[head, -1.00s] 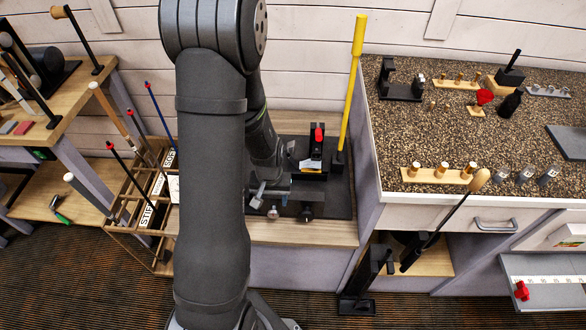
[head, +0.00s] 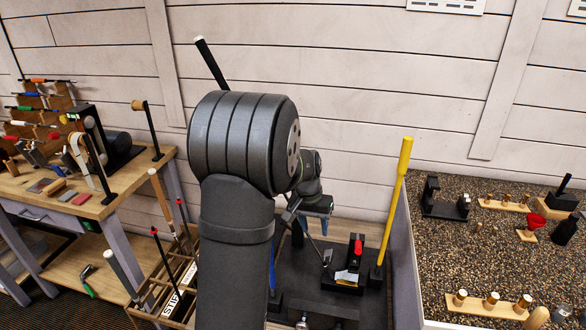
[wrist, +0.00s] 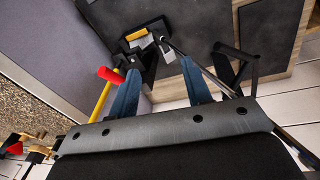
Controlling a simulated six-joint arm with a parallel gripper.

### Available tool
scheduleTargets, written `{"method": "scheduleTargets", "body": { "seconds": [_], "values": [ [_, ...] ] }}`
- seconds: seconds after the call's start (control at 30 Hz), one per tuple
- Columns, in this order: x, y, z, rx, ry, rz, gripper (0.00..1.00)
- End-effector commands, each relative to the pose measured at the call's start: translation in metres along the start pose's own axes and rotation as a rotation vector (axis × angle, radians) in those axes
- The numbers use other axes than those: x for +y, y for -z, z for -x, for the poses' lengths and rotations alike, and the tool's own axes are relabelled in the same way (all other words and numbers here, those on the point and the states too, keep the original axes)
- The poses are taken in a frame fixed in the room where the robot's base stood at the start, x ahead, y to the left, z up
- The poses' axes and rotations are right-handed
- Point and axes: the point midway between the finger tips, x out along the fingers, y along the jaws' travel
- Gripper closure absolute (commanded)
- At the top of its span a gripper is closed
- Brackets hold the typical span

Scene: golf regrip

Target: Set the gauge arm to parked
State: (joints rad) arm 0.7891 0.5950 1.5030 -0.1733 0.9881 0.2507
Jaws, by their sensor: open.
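A black gauge-like fixture with a red knob (head: 357,247) stands on a dark mat on the low bench, in the head view. I cannot tell for sure which part is the gauge arm. The red knob (wrist: 109,74) also shows left of the fingers in the wrist view. A golf club's shaft (head: 207,58) leans tilted, its head (head: 327,257) down beside the fixture; my arm hides its middle. The shaft (wrist: 205,73) crosses the wrist view beyond the fingers. My gripper (wrist: 162,90) is open and empty, above the mat in the head view (head: 318,212).
A yellow upright rod (head: 397,200) stands right of the fixture. A black bracket (wrist: 236,65) stands on the right in the wrist view. A pebbled counter (head: 480,255) is at right, a wooden club rack (head: 160,295) at left. Bare mat (head: 300,275) lies in front.

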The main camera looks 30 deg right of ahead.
Motion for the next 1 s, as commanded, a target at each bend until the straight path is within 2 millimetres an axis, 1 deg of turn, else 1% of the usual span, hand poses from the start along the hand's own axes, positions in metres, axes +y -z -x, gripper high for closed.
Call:
{"method": "scheduleTargets", "body": {
  "seconds": [0.03,0.07,0.1,0.17,0.2,0.27,0.3,0.33,0.37,0.4,0.5,0.6,0.67,0.73,0.87,1.0],
  "values": [
    [0.000,0.019,0.035,0.028,-0.021,-0.031,0.55],
    [0.001,0.026,0.054,0.036,-0.035,-0.054,0.55],
    [0.003,0.035,0.078,0.047,-0.053,-0.085,0.55],
    [0.005,0.045,0.114,0.064,-0.077,-0.132,0.55],
    [0.007,0.050,0.137,0.076,-0.092,-0.164,0.55],
    [0.010,0.055,0.172,0.095,-0.113,-0.213,0.55],
    [0.010,0.057,0.195,0.111,-0.120,-0.245,0.55],
    [0.005,0.059,0.214,0.131,-0.116,-0.263,0.55],
    [-0.008,0.060,0.232,0.157,-0.097,-0.271,0.55],
    [-0.026,0.060,0.247,0.187,-0.063,-0.268,0.55],
    [-0.060,0.061,0.274,0.247,0.010,-0.257,0.55],
    [-0.081,0.060,0.290,0.280,0.058,-0.252,0.55],
    [-0.086,0.060,0.294,0.289,0.071,-0.250,0.55],
    [-0.088,0.061,0.292,0.291,0.076,-0.251,0.55],
    [-0.088,0.066,0.276,0.289,0.075,-0.251,0.55],
    [-0.089,0.074,0.248,0.288,0.074,-0.250,0.55]
  ]
}}
